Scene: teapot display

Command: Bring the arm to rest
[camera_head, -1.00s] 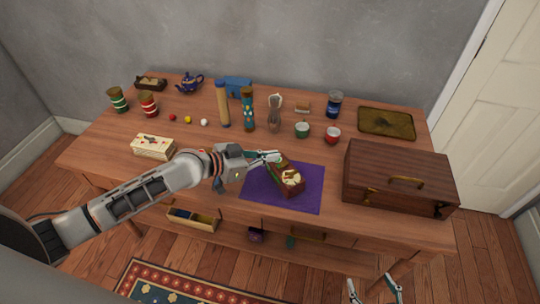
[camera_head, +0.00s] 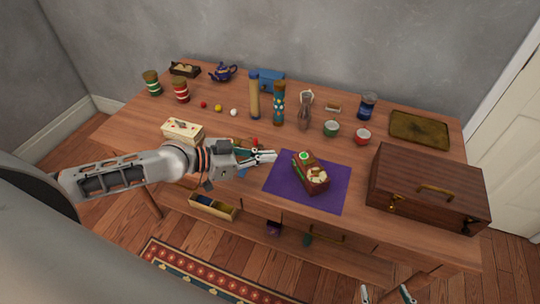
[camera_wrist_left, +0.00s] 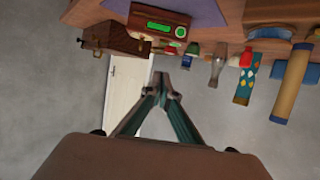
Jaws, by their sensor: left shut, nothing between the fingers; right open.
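My left gripper (camera_head: 266,156) is shut and empty above the table, left of the purple mat (camera_head: 283,192). In the left wrist view its fingertips (camera_wrist_left: 165,86) meet with nothing between them. A small dark red box (camera_head: 315,184) with green and cream pieces on top stands on the mat, apart from the gripper. It also shows in the left wrist view (camera_wrist_left: 149,29). My right gripper (camera_head: 388,297) is open at the bottom edge of the head view, in front of the table, and only its fingers show.
A wooden chest (camera_head: 425,200) stands at the right of the table. A patterned cylinder (camera_head: 278,104), a tan cylinder (camera_head: 254,97), an hourglass-shaped object (camera_head: 305,108) and cups stand behind the mat. A cream box (camera_head: 183,131) lies behind my left forearm. An open drawer (camera_head: 213,207) is below.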

